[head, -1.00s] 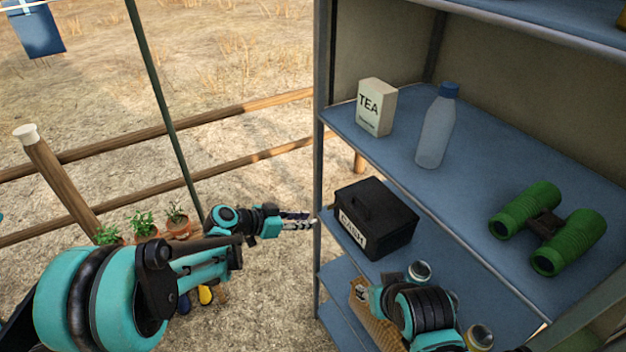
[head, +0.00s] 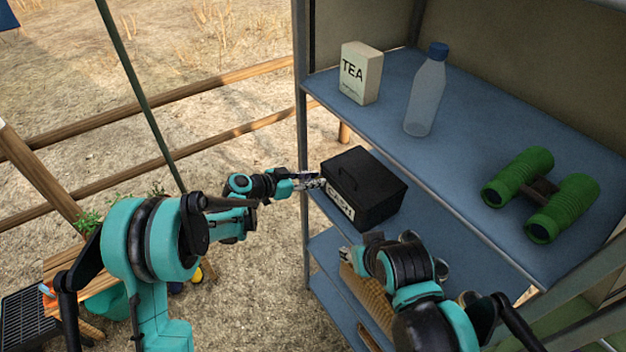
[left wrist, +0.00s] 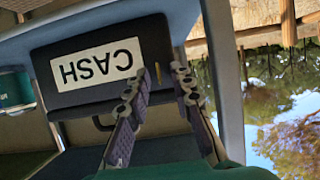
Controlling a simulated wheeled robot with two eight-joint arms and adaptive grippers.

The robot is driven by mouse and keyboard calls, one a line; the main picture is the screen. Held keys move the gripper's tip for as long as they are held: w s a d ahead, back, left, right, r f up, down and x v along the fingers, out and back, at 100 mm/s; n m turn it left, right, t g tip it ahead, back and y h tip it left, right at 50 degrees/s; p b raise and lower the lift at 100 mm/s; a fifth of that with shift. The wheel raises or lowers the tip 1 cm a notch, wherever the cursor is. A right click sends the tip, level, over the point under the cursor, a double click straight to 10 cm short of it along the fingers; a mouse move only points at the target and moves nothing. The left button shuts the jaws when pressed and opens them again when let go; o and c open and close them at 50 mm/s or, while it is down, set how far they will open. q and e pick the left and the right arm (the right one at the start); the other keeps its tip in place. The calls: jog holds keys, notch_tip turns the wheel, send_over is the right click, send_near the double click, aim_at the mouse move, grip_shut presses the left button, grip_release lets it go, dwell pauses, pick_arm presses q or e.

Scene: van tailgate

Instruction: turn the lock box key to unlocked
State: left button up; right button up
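The lock box is a black cash box (head: 365,190) on the blue middle shelf, with a white CASH label and a handle on its lid. In the left wrist view the box front (left wrist: 100,30) appears upside down. A thin yellowish sliver, perhaps the key (left wrist: 157,70), shows between my fingertips; its setting is too small to tell. My left gripper (head: 318,180) is at the box's front left, its fingers apart around that spot with a clear gap (left wrist: 160,73). My right gripper (head: 346,256) is low in front of the lower shelf, and its fingers are too unclear to read.
A shelf post (head: 301,120) stands close beside my left gripper. The upper shelf (head: 465,145) holds a tea box (head: 361,72), a bottle (head: 427,90) and green binoculars (head: 540,195). A basket-like item (head: 367,305) is below. Open ground lies to the left.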

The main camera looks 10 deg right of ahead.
pick_arm(q)
grip_shut()
jog(key=shift+w, duration=0.1)
jog(key=n, duration=0.1)
jog(key=n+g+h+b, duration=0.1)
jog(key=shift+w+a+f+n+g, duration=0.1)
jog(key=shift+w+f+n+g, duration=0.1)
jog(key=shift+n+g, duration=0.15)
jog(key=n+g+h+b, duration=0.1)
jog(key=n+b, duration=0.1)
jog(key=n, duration=0.1)
jog(key=n+g+h+b, duration=0.1)
jog(key=n+h+b, duration=0.1)
jog(key=n, duration=0.2)
jog(key=f+n+g+h+b, duration=0.1)
jog(key=n+b, duration=0.1)
jog(key=n, duration=0.2)
jog(key=shift+w+a+h, duration=0.15)
jog(key=shift+w+h, duration=0.15)
dwell(0.5)
